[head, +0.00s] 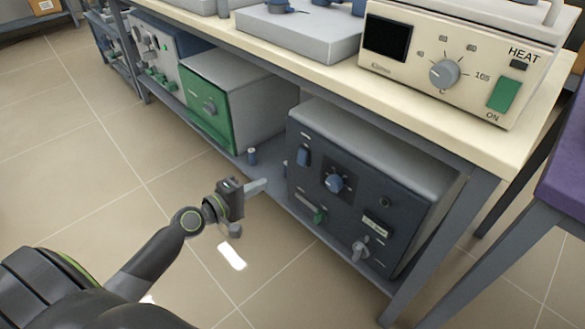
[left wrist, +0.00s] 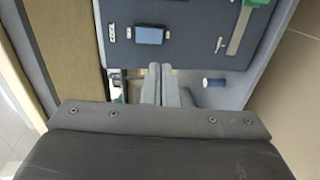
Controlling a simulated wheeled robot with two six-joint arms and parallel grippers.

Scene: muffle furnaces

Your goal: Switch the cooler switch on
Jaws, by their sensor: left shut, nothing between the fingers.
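A blue rocker switch (head: 303,156) sits at the upper left of the dark front panel of a grey box (head: 395,205) on the lower shelf. In the left wrist view the blue switch (left wrist: 149,35) sits beside a small label reading COOL. Whether it is on or off I cannot tell. My left gripper (head: 262,185) is shut and empty, in front of the shelf and a little to the left of the panel. In the left wrist view its fingertips (left wrist: 160,70) lie just below the switch in the picture, apart from it. My right gripper is not in view.
Above, a cream HEAT unit (head: 440,72) stands on the bench.

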